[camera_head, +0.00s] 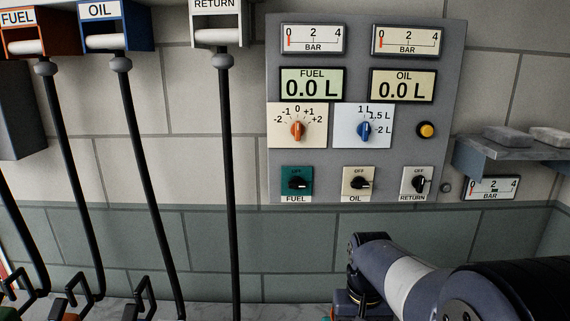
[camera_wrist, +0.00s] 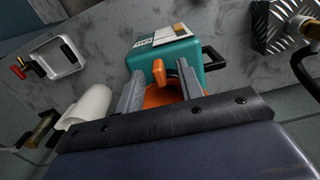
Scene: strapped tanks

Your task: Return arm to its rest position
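My arm (camera_head: 400,275) reaches in from the lower right in the head view, bent below the control panel; its gripper end is mostly cut off by the bottom edge. In the wrist view my gripper (camera_wrist: 160,80) shows two grey fingers standing apart. An orange part (camera_wrist: 160,95) shows between and below them, and I see no finger closed on it. A teal tank (camera_wrist: 165,55) with a label and a black handle lies just beyond the fingertips. Whether the fingers touch the tank is unclear.
The grey control panel (camera_head: 365,190) with dials and knobs is on the wall above my arm. A shelf (camera_head: 510,155) stands at right. Black hoses (camera_head: 228,200) hang at left. The wrist view shows a white tray (camera_wrist: 60,58), a white cylinder (camera_wrist: 88,107) and a tread-plate block (camera_wrist: 278,28).

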